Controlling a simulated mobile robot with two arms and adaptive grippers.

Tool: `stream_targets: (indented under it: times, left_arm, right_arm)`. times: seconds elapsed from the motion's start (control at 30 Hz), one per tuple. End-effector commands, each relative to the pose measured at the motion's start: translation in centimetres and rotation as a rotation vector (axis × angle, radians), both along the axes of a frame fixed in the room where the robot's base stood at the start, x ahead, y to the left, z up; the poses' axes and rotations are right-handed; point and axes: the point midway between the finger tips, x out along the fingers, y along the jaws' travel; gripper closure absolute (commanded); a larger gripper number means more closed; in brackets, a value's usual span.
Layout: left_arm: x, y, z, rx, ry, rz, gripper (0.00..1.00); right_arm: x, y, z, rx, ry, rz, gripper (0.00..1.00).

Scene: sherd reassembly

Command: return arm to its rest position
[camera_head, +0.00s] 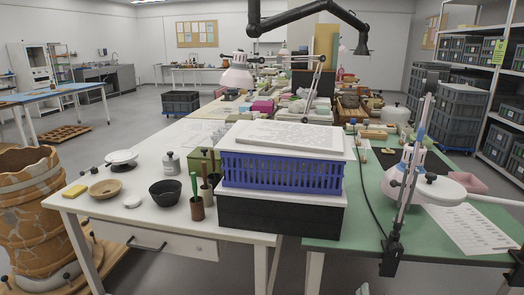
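Neither of my grippers can be made out in the head view. No arm of mine comes in from the left. A dark piece (516,266) is cut off by the right edge low down; I cannot tell what it belongs to.
A white table (100,200) holds bowls, a yellow sponge (74,191) and a blue crate (283,172) on a black box. A green-topped table (340,225) adjoins it, with a clamped lamp (398,187) at right. A large cracked vessel (35,215) stands left.

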Motion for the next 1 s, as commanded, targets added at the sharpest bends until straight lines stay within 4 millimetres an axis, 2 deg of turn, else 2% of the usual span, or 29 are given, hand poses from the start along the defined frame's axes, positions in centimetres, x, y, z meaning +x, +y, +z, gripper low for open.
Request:
stream_targets:
  times: [0.03,0.13,0.2,0.3,0.4,0.6,0.73,0.8,1.0]
  left_arm:
    - [0.0,0.0,0.0,0.0,0.0,0.0,0.52]
    - [0.0,0.0,0.0,0.0,0.0,0.0,0.52]
    - [0.0,0.0,0.0,0.0,0.0,0.0,0.52]
    - [0.0,0.0,0.0,0.0,0.0,0.0,0.52]
    - [0.0,0.0,0.0,0.0,0.0,0.0,0.52]
    - [0.0,0.0,0.0,0.0,0.0,0.0,0.52]
    - [0.0,0.0,0.0,0.0,0.0,0.0,0.52]
    - [-0.9,0.1,-0.1,0.002,0.016,-0.002,0.52]
    - [-3.7,0.5,-1.9,0.005,0.043,-0.008,0.52]
  right_arm:
    - [-0.8,1.5,-3.6,-0.022,0.13,0.051,0.53]
    - [-3.3,4.4,-10.3,-0.067,0.389,0.151,0.53]
    - [-6.1,6.1,-14.7,-0.102,0.562,0.22,0.53]
    - [-10.7,8.1,-19.9,-0.153,0.789,0.313,0.53]
    - [-15.5,9.4,-23.7,-0.198,0.979,0.393,0.53]
    - [-24.1,10.7,-28.4,-0.27,1.273,0.521,0.53]
    - [-29.5,10.9,-30.1,-0.314,1.438,0.595,0.53]
    - [-29.9,10.8,-30.0,-0.31,1.443,0.594,0.53]
    - [-32.6,10.4,-31.8,-0.307,1.468,0.601,0.53]
